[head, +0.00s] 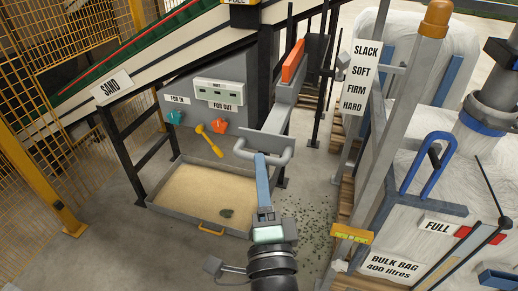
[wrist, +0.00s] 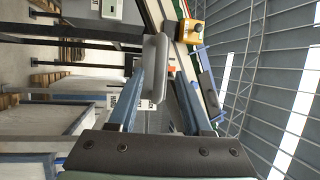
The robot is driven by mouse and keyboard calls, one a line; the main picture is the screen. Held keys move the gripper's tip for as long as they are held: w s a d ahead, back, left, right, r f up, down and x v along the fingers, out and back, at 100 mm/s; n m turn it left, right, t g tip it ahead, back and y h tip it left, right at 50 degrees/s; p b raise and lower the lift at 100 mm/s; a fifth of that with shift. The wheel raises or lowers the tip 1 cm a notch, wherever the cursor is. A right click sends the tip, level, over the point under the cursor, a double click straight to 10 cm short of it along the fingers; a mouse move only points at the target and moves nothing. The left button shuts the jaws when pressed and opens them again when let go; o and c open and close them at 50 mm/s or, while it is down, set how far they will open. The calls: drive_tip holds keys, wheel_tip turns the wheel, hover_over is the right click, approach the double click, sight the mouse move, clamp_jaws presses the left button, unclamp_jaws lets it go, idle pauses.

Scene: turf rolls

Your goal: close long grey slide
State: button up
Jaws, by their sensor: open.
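The long grey slide (head: 281,118) appears as a flat grey plate right of the sand bin's panel, with a grey bar handle (head: 243,152) at its near end. My gripper (head: 262,158) is at this handle, seen from above with its blue fingers reaching it. In the wrist view the grey bar (wrist: 153,72) stands between the tips of my open fingers, with gaps visible on both sides. My gripper (wrist: 160,75) is not closed on it. How far the slide is pulled out is unclear, and my fingers hide part of the handle.
A sand tray (head: 163,207) with a yellow handle lies below left. A grey post (head: 390,130) with a SLACK-to-HARD sign (head: 361,77) and a bulk bag (head: 400,245) stand close on the right. Green crumbs lie on the floor beside my arm.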

drive_tip(key=shift+p+x, duration=0.35)
drive_tip(key=shift+x, duration=1.75)
clamp_jaws()
